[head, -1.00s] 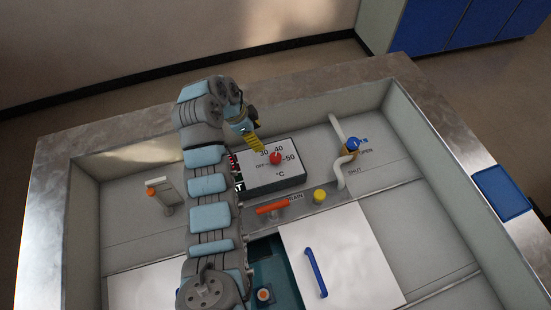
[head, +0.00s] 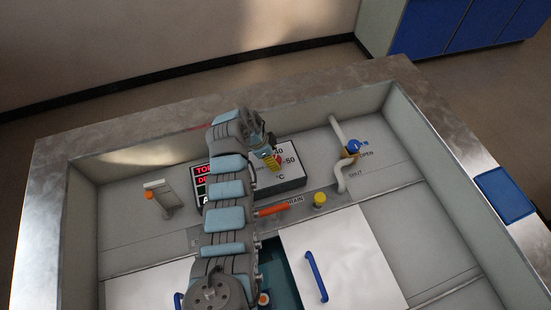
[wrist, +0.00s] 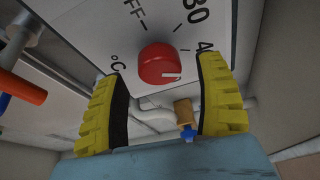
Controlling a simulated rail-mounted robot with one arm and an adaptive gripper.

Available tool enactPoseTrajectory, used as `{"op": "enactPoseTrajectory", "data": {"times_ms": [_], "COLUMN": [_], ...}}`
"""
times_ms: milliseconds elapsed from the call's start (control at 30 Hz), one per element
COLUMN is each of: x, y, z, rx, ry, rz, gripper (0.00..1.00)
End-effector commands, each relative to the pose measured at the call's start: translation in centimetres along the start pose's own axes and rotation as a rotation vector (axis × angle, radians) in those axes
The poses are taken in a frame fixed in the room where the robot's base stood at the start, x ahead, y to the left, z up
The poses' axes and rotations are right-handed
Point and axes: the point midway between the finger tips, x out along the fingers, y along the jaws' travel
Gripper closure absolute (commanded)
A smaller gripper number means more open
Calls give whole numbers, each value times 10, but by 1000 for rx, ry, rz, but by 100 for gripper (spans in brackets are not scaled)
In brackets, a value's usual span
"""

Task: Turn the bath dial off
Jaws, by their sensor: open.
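The bath dial is a red round knob (wrist: 160,62) with a short white mark, on the white face of a dark-sided box (head: 291,183). The face carries OFF, 30, 40, 50 and °C. In the wrist view the white mark sits on the knob's lower right, away from OFF; the exact number it points to is unclear. My gripper (head: 270,159) is over the dial, its yellow ridged fingers open to the left and right of the knob in the wrist view. Clear gaps show at both sides. In the head view the gripper hides most of the knob.
A bent pipe with a blue-and-brass valve (head: 352,147) stands right of the box. An orange-red drain handle (head: 272,211) and yellow button (head: 319,199) lie in front. An orange-tipped lever (head: 156,193) is at left. A blue-handled white lid (head: 350,255) is nearer.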

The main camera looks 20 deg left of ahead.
Motion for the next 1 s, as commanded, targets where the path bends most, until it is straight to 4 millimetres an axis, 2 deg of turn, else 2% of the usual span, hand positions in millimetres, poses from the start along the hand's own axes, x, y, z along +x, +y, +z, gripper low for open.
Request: {"op": "enactPoseTrajectory", "data": {"times_ms": [300, 667, 900, 1000], "x": [16, 18, 18, 18], "y": [0, 0, 0, 0], "z": [0, 0, 0, 0], "rx": [1, 1, 1, 1], "ry": [-1, -1, -1, -1], "rz": [-1, 0, -1, 0], "gripper": [29, 29, 93, 94]}}
